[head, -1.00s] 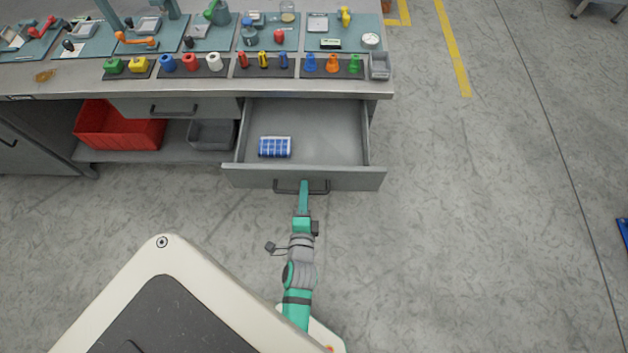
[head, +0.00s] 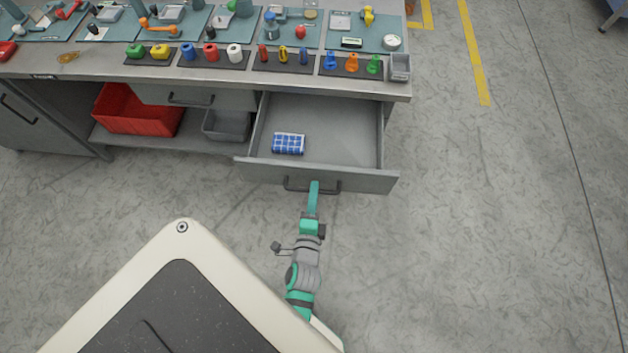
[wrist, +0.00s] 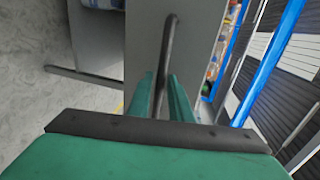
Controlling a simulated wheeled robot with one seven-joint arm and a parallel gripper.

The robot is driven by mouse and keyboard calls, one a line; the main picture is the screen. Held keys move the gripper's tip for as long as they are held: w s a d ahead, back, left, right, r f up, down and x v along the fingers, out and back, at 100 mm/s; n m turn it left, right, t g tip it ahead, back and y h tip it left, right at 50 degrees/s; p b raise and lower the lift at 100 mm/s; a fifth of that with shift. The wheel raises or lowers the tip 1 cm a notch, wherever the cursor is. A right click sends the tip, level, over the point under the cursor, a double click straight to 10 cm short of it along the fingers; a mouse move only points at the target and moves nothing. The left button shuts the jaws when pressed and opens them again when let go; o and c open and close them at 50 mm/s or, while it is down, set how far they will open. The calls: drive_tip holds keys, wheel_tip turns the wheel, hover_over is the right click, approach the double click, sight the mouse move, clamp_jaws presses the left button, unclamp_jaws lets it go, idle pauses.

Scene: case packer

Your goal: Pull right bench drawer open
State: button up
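The right bench drawer (head: 345,140) is pulled well out from under the bench top in the head view. Its grey front (head: 360,181) faces me. A dark bar handle (head: 292,185) runs along the front. My gripper (head: 314,186) is at the middle of this handle. In the wrist view, the handle bar (wrist: 168,40) passes between the two green fingers of my gripper (wrist: 163,95), which are closed in around it. The exact finger contact is partly hidden. A blue-and-white packet (head: 289,144) lies in the drawer's left part.
The bench top (head: 215,68) holds tool mats and several coloured parts. Left of the drawer are another closed drawer (head: 215,97), a red bin (head: 135,112) and a grey bin (head: 228,125) on a low shelf. The floor (head: 480,220) to the right is clear.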

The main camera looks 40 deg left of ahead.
drive_tip(key=v, duration=0.9)
drive_tip(key=shift+s+d, duration=0.2)
drive_tip(key=shift+s, duration=0.1)
drive_tip(key=shift+r, duration=0.1)
drive_tip(key=s+d+r+n+h, duration=0.2)
drive_tip(key=d+r+n+h, duration=0.1)
drive_tip(key=d, duration=0.3)
drive_tip(key=s+d+r+n+t+h, duration=0.1)
drive_tip(key=s+d+r+n+h, duration=0.2)
drive_tip(key=d, duration=0.3)
drive_tip(key=s+d+r+n+t+h, duration=0.1)
drive_tip(key=s+d+r+n+h, duration=0.1)
drive_tip(key=d+r+n, duration=0.2)
drive_tip(key=d+n, duration=0.1)
drive_tip(key=d, duration=0.1)
drive_tip(key=shift+s+d+r+h, duration=0.3)
drive_tip(key=shift+d+r+h, duration=0.05)
drive_tip(key=shift+d+h, duration=0.05)
